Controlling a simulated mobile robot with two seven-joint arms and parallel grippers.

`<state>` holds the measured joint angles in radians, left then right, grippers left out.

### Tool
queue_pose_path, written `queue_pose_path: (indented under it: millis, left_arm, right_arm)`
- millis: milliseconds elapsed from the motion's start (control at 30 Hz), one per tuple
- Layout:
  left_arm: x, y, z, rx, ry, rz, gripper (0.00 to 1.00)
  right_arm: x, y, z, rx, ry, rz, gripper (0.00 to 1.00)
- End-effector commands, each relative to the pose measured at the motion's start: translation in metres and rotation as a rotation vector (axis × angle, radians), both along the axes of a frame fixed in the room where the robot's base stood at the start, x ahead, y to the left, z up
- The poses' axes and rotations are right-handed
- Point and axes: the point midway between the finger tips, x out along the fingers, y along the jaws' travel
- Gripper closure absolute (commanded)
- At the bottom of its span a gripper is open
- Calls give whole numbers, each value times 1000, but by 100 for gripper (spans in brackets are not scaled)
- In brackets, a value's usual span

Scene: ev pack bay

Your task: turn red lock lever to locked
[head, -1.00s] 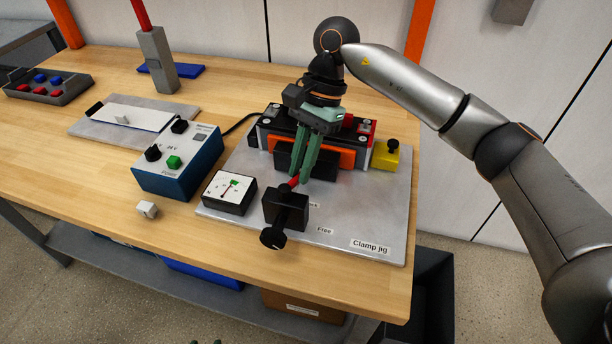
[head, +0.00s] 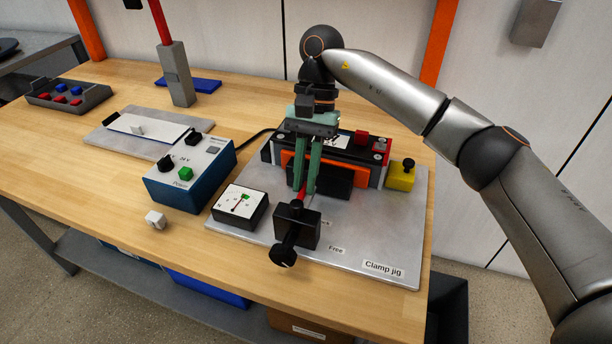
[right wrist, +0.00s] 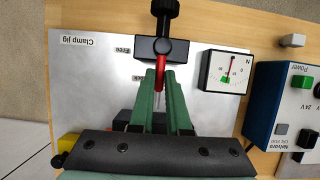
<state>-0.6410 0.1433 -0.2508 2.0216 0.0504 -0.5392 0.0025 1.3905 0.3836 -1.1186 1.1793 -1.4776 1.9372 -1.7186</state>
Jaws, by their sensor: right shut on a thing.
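The red lock lever (head: 301,192) sticks out from the black clamp block (head: 297,227) toward the battery pack (head: 339,150). It also shows in the right wrist view (right wrist: 161,77), in line with the black knob (right wrist: 166,8) and beside the partly hidden Lock label (right wrist: 139,77). The Free label (head: 335,248) is to the right of the block. My right gripper (head: 304,190), with green fingers pointing down, is shut on the red lever; the fingers hide part of it. My left gripper is not in view.
The clamp jig plate (head: 390,235) has a dial gauge (head: 239,206) left of the block and a yellow block (head: 401,176) at right. A blue power box (head: 190,170) stands left of the plate.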

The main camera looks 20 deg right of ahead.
Motion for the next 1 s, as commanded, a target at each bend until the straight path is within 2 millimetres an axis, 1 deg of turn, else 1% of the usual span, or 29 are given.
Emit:
queue_pose_path:
  millis: [233, 267, 500, 733, 833, 933, 1000]
  left_arm:
    - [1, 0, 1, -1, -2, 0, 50]
    - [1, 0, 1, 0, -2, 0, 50]
    - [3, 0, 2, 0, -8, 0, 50]
    - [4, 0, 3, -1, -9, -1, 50]
    - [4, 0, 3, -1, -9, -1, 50]
    - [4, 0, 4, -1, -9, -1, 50]
    - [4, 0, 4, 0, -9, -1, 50]
  right_arm:
    - [0, 0, 0, 0, -2, 3, 100]
    - [0, 0, 0, 0, -2, 2, 82]
    - [0, 0, 0, 0, -1, 1, 55]
    - [0, 0, 0, 0, 0, 1, 55]
    - [2, -1, 4, 0, -1, 0, 55]
    - [6, -3, 16, 0, -3, -1, 55]
    - [10, -5, 28, 2, -4, -1, 55]
